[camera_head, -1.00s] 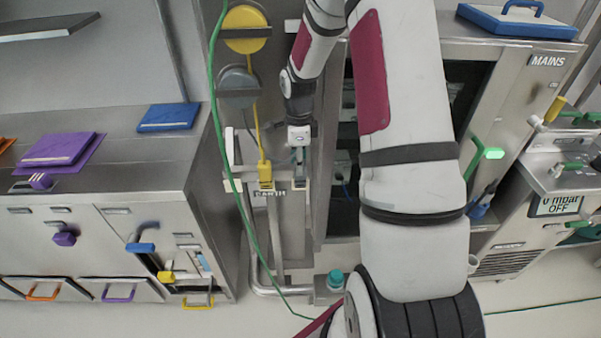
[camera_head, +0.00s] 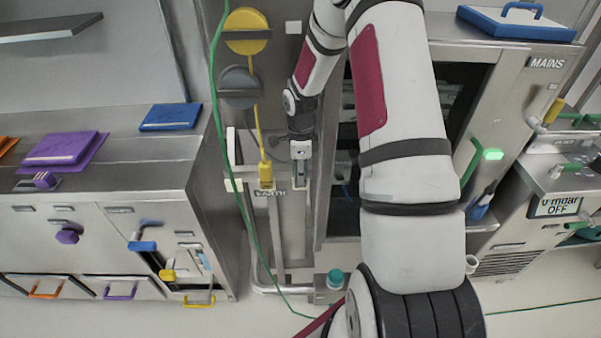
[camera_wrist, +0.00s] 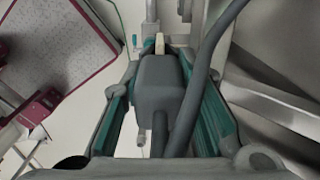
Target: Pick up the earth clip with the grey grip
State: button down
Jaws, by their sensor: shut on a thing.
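The earth clip with the grey grip (camera_wrist: 160,92) fills the middle of the wrist view, between the two teal-lined fingers. My gripper (camera_wrist: 160,72) is shut on this grip. Its thick grey cable (camera_wrist: 203,75) runs up past the right finger. A pale part of the clip shows beyond the far end of the grip. In the head view my gripper (camera_head: 301,178) is at the rail by the EARTH label (camera_head: 270,192), right of the yellow clip (camera_head: 265,172). The grey grip is mostly hidden there. I cannot tell whether the clip still touches the rail.
A yellow reel (camera_head: 246,31) and a grey reel (camera_head: 240,87) hang above on the panel. A green cable (camera_head: 238,190) hangs left of the rail. A cabinet (camera_head: 110,160) stands at left, and the MAINS unit (camera_head: 540,90) at right.

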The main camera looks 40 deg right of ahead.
jog(key=shift+r, duration=0.1)
notch_tip(320, 180, up, 7)
jog(key=shift+r+b, duration=0.1)
jog(key=shift+b, duration=0.3)
jog(key=s+a+b, duration=0.1)
jog(key=s+a, duration=0.9)
jog(key=s, duration=0.5)
jog(key=shift+f, duration=0.2)
